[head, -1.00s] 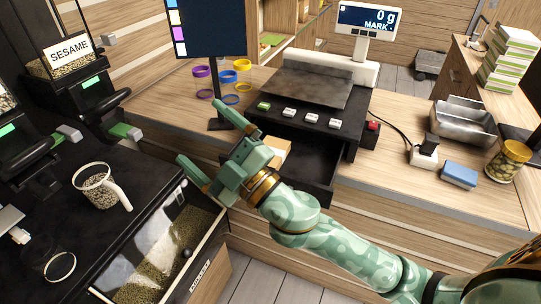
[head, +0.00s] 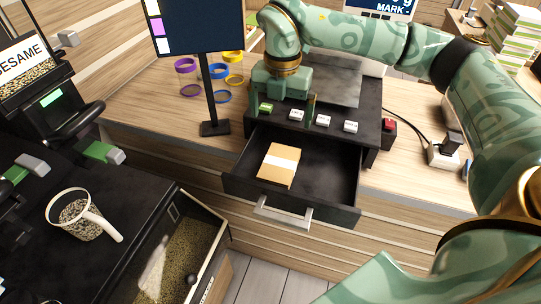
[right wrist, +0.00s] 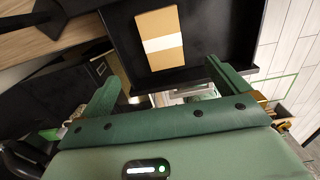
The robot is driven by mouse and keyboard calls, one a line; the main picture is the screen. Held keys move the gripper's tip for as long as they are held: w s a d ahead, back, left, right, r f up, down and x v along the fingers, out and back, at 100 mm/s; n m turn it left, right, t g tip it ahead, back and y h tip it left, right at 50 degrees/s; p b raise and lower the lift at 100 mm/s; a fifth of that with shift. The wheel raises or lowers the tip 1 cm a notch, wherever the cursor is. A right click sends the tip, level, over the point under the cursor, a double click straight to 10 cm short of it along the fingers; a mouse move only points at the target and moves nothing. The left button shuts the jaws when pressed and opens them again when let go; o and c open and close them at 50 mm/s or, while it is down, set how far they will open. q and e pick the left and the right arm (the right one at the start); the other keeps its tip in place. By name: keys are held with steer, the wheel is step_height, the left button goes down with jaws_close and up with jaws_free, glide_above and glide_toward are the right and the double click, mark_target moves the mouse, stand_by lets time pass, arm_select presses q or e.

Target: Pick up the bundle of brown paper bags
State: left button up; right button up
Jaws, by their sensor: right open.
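The bundle of brown paper bags (head: 276,172) is a flat tan stack with a white band around its middle. It lies in the left part of the open black drawer (head: 330,180) under the scale. My right gripper (head: 282,112) is open and empty, its fingers pointing down by the scale's front panel, behind the bundle in the head view. In the right wrist view, the bundle (right wrist: 158,24) lies beyond my open fingers (right wrist: 163,82), apart from them. My left gripper is not in view.
A dark screen on a post (head: 215,128) stands left of the drawer, with coloured rings (head: 188,66) beside it. The scale's buttons (head: 323,120) are close to my right gripper. A jug (head: 72,215) and seed bins are at the left. The drawer's right part is empty.

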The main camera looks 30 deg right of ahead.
glide_toward(280, 162)
steer(key=shift+s+d+f+b, duration=0.15)
steer(key=shift+s+b, duration=0.2)
steer(key=shift+s, duration=0.2)
steer(key=f, duration=0.1)
steer(key=w+f, duration=0.1)
steer(key=shift+f, duration=0.4)
steer(key=shift+s+f, duration=0.15)
steer(key=shift+f, duration=0.4)
step_height(280, 162, down, 4)
steer(key=shift+f+b, duration=0.25)
steer(key=shift+b, duration=0.15)
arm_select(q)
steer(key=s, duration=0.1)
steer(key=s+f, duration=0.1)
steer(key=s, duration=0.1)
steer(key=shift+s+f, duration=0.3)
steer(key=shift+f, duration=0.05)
arm_select(e)
steer(key=c, duration=1.1)
